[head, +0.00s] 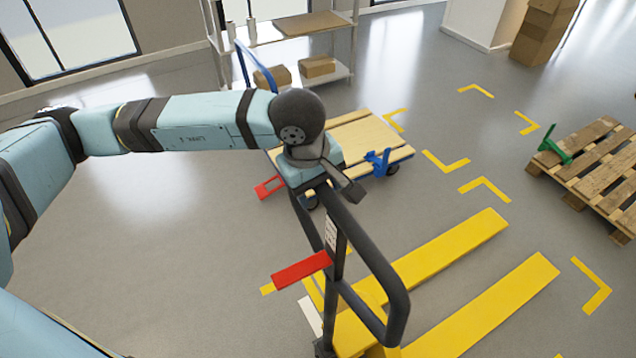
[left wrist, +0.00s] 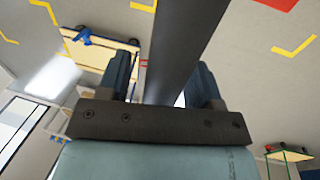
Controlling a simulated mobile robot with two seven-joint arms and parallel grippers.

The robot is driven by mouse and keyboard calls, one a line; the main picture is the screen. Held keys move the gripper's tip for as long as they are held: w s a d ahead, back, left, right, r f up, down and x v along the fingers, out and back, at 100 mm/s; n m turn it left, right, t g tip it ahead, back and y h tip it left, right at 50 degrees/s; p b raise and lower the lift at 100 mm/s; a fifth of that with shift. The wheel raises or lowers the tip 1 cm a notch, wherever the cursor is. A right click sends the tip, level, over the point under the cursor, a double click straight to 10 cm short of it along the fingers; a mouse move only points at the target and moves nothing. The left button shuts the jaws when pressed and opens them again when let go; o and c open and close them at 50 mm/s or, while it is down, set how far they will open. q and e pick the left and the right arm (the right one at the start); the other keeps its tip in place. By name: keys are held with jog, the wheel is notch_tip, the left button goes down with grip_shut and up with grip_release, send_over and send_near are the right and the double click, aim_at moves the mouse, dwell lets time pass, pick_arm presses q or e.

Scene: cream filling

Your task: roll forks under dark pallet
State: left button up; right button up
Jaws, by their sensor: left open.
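The pallet jack has two yellow forks (head: 450,255) that lie low over bare floor and point up and right. Its black loop handle (head: 375,250) stands up at the near end. A worn brown wooden pallet (head: 597,165), the darkest one in view, lies at the right edge, apart from the fork tips. My left gripper (head: 328,188) is at the top of the handle. In the left wrist view its open fingers (left wrist: 160,75) stand on either side of the black bar (left wrist: 180,40); contact cannot be told. My right gripper is not in view.
A blue cart with a light wooden deck (head: 375,138) stands beyond my left gripper. A green item (head: 553,147) is at the pallet's corner. A shelf (head: 310,75) with boxes is at the back. Yellow corner marks (head: 485,188) lie on open grey floor between cart and pallet.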

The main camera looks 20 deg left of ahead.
pick_arm(q)
grip_shut()
dwell(1.3)
dwell(0.4)
